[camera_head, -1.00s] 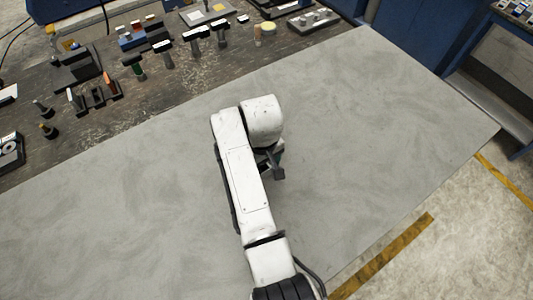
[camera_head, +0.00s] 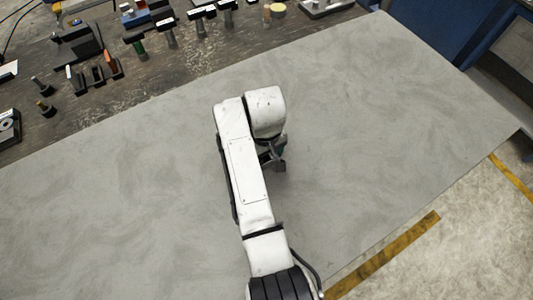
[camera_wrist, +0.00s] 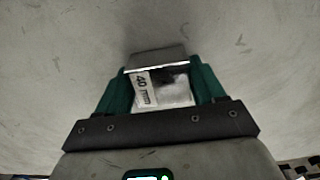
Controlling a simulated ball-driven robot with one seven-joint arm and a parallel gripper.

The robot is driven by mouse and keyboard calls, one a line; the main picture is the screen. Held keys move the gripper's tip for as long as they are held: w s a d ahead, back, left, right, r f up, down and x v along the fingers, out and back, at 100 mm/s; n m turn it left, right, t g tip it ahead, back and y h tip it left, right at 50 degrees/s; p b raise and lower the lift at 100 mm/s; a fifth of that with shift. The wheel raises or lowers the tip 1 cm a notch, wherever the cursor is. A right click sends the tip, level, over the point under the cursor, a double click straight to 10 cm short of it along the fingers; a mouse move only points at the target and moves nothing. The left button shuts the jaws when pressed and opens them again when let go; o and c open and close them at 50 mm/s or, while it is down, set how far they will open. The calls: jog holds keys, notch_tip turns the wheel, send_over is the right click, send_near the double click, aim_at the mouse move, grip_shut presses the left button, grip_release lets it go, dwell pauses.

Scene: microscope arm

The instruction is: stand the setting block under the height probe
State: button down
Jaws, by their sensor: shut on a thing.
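The setting block (camera_wrist: 178,94) is between my gripper's green fingers in the wrist view. It is a small pale metal block marked "40 mm", with a dark grey face toward the top of the picture. My gripper (camera_wrist: 161,78) is shut on it. A dark shadow lies on the grey surface just beyond the block; I cannot tell whether the block touches that surface. In the head view my gripper (camera_head: 277,160) shows only in part beneath my white arm, and the block is not clearly visible there. I cannot make out the height probe in either view.
A wide grey bench top (camera_head: 390,110) is clear around my arm. Behind it, a dark worn strip (camera_head: 150,85) holds labelled stands (camera_head: 165,30), a black rack with small tools (camera_head: 95,75), and other small parts. The bench's right edge drops to a floor with yellow lines.

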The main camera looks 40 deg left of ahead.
jog(key=c, duration=0.6)
grip_release()
jog(key=shift+f, duration=0.15)
jog(key=o, duration=0.5)
